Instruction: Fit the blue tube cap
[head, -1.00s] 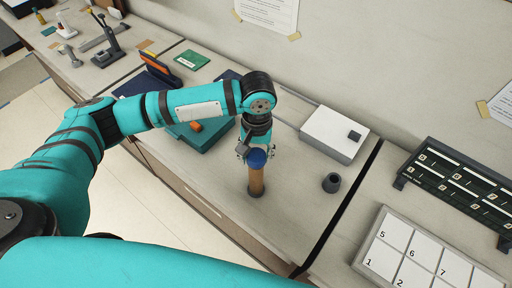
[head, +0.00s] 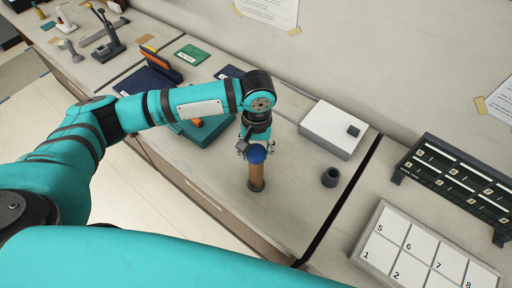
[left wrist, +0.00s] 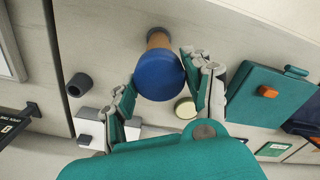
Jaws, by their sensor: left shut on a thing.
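The blue cap (head: 257,154) is a round dome at the top of an upright brown tube (head: 256,178) with a dark base, standing on the counter. My left gripper (head: 257,148) is shut on the blue cap from above. In the left wrist view the cap (left wrist: 159,75) sits between the two finger pads, with part of the tube (left wrist: 158,39) showing behind it. The cap is in line with the tube and looks to touch its top, but I cannot tell whether it is seated. My right gripper is out of view.
A dark grey cup (head: 330,177) stands right of the tube, and a white box (head: 332,130) behind it. A teal case (head: 207,134) with an orange block is to the left. A numbered tray (head: 385,225) and dark rack (head: 460,180) are at the right.

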